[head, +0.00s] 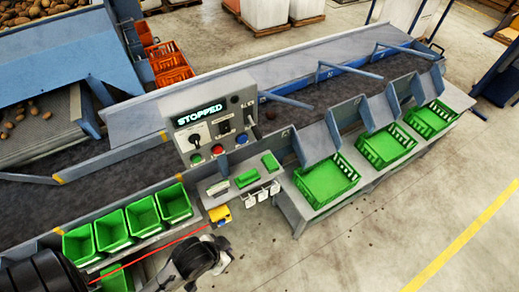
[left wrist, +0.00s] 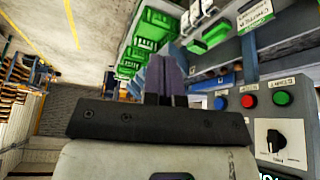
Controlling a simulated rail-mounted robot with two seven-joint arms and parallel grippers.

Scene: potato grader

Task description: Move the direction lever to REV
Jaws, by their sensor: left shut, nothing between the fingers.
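The control panel (head: 212,122) has a lit display reading STOPPED. On it are a black rotary knob (head: 195,139), a dark switch or lever (head: 224,126) on a pale plate, and a dark handle (head: 256,131) at the right edge. Their labels are too small to read, so I cannot tell which is the direction lever or where it points. My left gripper (head: 222,243) is low in front of the panel, apart from it. In the left wrist view its fingers (left wrist: 165,80) are shut and empty, with a black knob (left wrist: 275,140) to the right. My right gripper is not in view.
Green, red (head: 218,149) and blue buttons sit below the controls. A yellow box (head: 220,215) with a red cord lies between my left gripper and the panel. Green crates (head: 143,216) line the conveyor front. Open floor (head: 370,250) lies at lower right.

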